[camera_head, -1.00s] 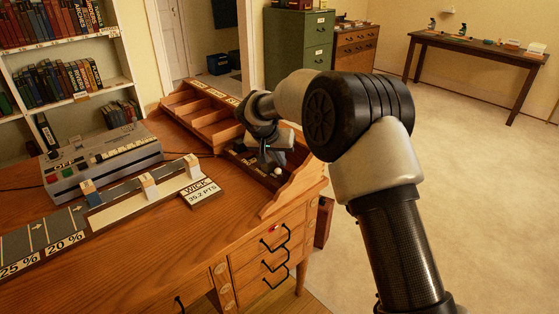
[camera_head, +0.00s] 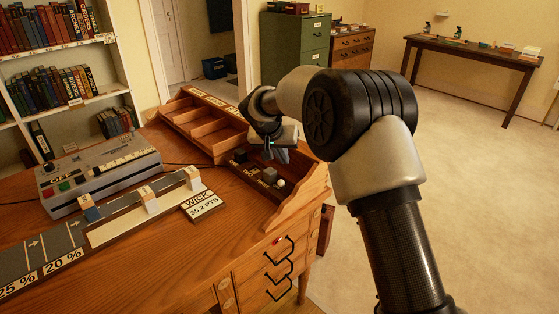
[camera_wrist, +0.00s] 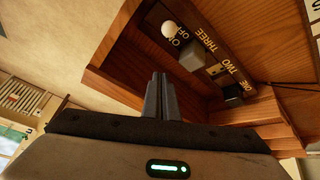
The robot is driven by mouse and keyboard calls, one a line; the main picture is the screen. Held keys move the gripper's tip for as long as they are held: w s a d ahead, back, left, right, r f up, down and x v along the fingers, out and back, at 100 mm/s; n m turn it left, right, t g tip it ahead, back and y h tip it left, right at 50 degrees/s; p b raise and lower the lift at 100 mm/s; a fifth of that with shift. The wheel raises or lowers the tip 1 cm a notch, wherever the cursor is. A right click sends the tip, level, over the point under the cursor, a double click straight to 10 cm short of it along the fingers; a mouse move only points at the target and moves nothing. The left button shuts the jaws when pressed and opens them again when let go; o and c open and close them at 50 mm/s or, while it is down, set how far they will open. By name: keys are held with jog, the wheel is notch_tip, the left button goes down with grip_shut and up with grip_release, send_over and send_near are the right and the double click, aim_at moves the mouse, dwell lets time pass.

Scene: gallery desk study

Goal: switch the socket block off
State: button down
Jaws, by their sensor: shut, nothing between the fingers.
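The socket block (camera_head: 256,171) is a dark strip lying in the right-hand compartment of the desk organiser. In the wrist view the socket block (camera_wrist: 207,43) carries pale lettering that reads ONE, TWO, THREE and ON. A white round knob (camera_wrist: 169,28) stands at its ON end, and a grey block (camera_wrist: 191,56) sits beside THREE. The knob (camera_head: 281,182) and grey block (camera_head: 269,174) also show in the head view. My gripper (camera_head: 281,155) is above the compartment, apart from the socket block. In the wrist view its fingers (camera_wrist: 161,77) are shut and empty.
The organiser's wooden dividers (camera_head: 200,122) and scalloped right side wall (camera_head: 303,190) rise around the socket block. A grey machine marked OFF (camera_head: 100,177), with coloured buttons, stands on the desk at left. A WICK sign (camera_head: 203,203) lies in front; open desk surface is nearby.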

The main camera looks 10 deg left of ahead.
jog(key=s+a+r, duration=0.1)
jog(key=s+a, duration=0.3)
jog(key=s, duration=0.4)
jog(key=shift+s+r, duration=0.25)
jog(key=shift+s, duration=0.05)
jog(key=shift+a, duration=0.1)
jog(key=s+d+r, duration=0.7)
jog(key=d, duration=0.3)
jog(key=s+d+r, duration=0.6)
jog(key=d+r, duration=0.1)
jog(key=d, duration=0.3)
jog(key=s+d+y, duration=0.1)
jog(key=s+d, duration=0.3)
jog(key=s, duration=0.6)
jog(key=s+d+y, duration=0.1)
jog(key=s+d, duration=0.4)
jog(key=s, duration=0.5)
notch_tip(320, 180, up, 20)
jog(key=p, duration=2)
jog(key=shift+a+f+n, duration=0.25)
jog(key=shift+n, duration=0.15)
jog(key=shift+w, duration=0.1)
